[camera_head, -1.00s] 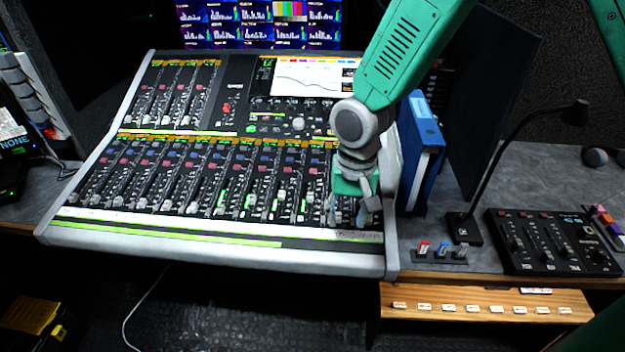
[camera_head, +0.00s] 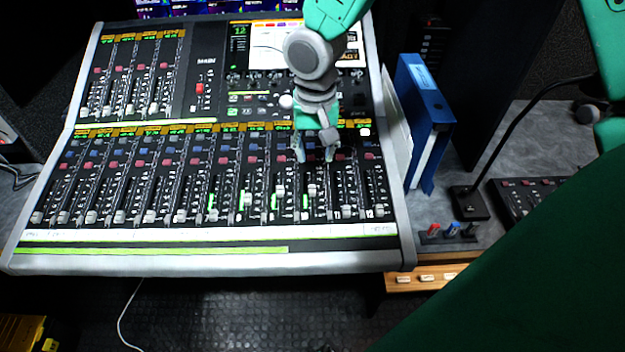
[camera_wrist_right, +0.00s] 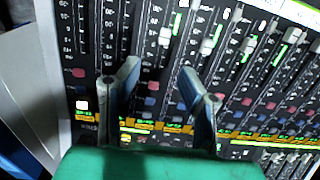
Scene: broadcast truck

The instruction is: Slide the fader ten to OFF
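The mixing console (camera_head: 200,262) fills the left and middle of the head view. The cap of fader ten (camera_head: 312,190) sits partway up its slot in the lower fader row, higher than the caps of faders eleven (camera_head: 347,212) and twelve (camera_head: 379,211). In the right wrist view, fader ten's cap (camera_wrist_right: 163,36) appears beyond the fingertips. My right gripper (camera_head: 314,155) is open and empty over the button area of the right-hand channels, on the far side of that cap. Its two fingers are apart in the right wrist view (camera_wrist_right: 160,72). My left gripper is not in view.
Neighbouring caps, such as fader nine (camera_head: 279,190), stand close by. A blue binder (camera_head: 425,110) stands right of the console. A small switch panel (camera_head: 448,236) and a black control box (camera_head: 525,195) lie further right.

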